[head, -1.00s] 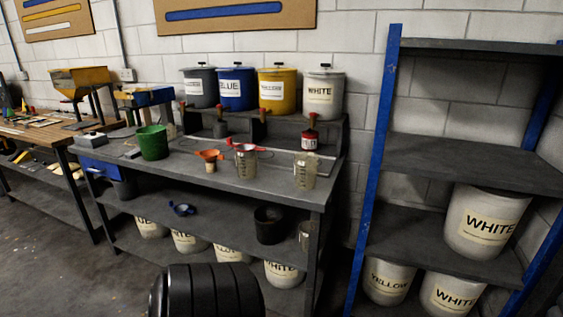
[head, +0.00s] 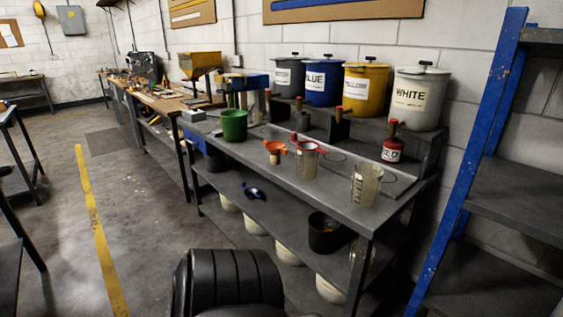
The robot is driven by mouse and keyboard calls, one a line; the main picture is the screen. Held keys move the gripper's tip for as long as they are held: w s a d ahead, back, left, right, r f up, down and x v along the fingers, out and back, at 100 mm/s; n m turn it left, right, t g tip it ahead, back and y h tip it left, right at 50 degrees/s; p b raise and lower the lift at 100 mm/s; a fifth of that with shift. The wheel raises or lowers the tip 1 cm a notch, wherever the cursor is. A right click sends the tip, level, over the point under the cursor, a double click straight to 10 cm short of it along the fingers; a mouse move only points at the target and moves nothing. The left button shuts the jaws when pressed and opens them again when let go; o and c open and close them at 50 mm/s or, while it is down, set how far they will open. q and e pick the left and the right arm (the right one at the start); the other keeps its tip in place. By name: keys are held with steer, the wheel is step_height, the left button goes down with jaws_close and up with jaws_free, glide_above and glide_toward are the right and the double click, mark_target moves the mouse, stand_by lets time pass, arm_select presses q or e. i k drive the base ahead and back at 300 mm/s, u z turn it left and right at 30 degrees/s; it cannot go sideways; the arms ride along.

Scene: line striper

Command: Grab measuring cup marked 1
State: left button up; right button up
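Two clear measuring cups stand upright on the grey workbench (head: 330,200). One measuring cup (head: 307,163) is near the middle of the bench top, with a red strainer-like item (head: 312,147) at its rim. The other measuring cup (head: 365,187) stands nearer the bench's right end. Any number marks on the cups are too small to read, so I cannot tell which is marked 1. Neither of my grippers is in the head view.
An orange funnel (head: 275,149) and a green bucket (head: 234,125) stand left of the cups. Labelled paint pots, including a white one (head: 416,98), line the raised shelf behind. A blue-posted rack (head: 487,130) is at right. A black padded object (head: 228,283) is in front. Open floor lies left.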

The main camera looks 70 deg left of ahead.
mark_target(307, 163)
steer(key=u, duration=0.7)
steer(key=i, duration=0.6)
steer(key=u, duration=0.65)
